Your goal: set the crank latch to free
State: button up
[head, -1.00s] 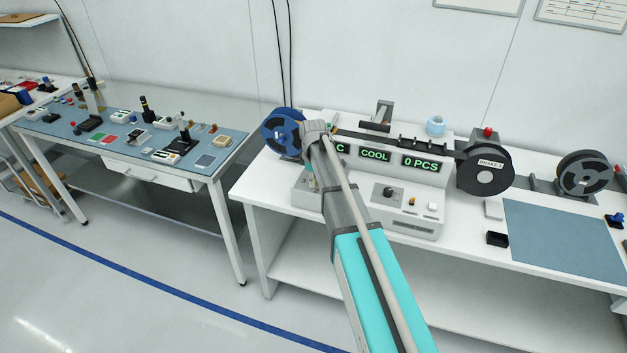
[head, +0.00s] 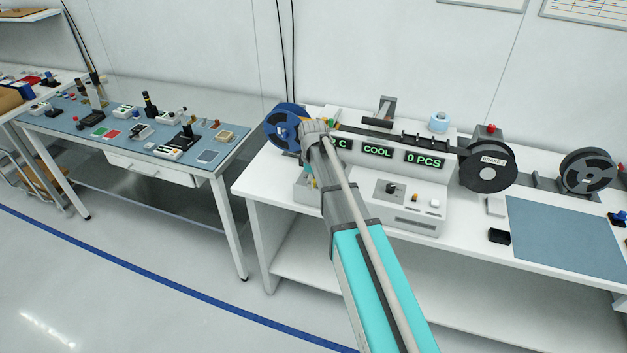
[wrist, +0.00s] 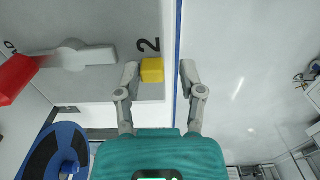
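In the wrist view my gripper (wrist: 159,68) is open, its two fingers apart. A yellow block (wrist: 152,70) lies between the fingertips in the picture, close by the left one with a gap to the right one; I cannot tell whether it touches. I cannot read a free mark. In the head view my own arm hides the latch and fingers.
A blue reel (wrist: 55,152) is at lower left in the wrist view, and beside my wrist in the head view (head: 283,128). The white machine has green displays (head: 377,150) and a front knob (head: 391,187). A dark reel (head: 487,168) stands to the right. A tool-covered table (head: 120,170) is left.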

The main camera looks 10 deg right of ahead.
jog(key=shift+o, duration=0.2)
jog(key=shift+w+d, duration=0.1)
jog(key=shift+w, duration=0.1)
jog(key=shift+w+d, duration=0.2)
jog(key=shift+w, duration=0.2)
jog(key=shift+w+d+r+p, duration=0.45)
jog(key=shift+w+p, duration=0.05)
jog(key=shift+w, duration=0.2)
notch_tip(320, 180, up, 13)
jog(key=p, duration=1.3)
jog(key=s+f+m+b, duration=0.6)
jog(key=s+f+b, duration=0.3)
jog(key=s, duration=0.3)
jog(key=s+f+m+b, duration=0.6)
jog(key=s+f+b, duration=0.3)
jog(key=s, duration=0.4)
jog(key=shift+s+d+f, duration=0.15)
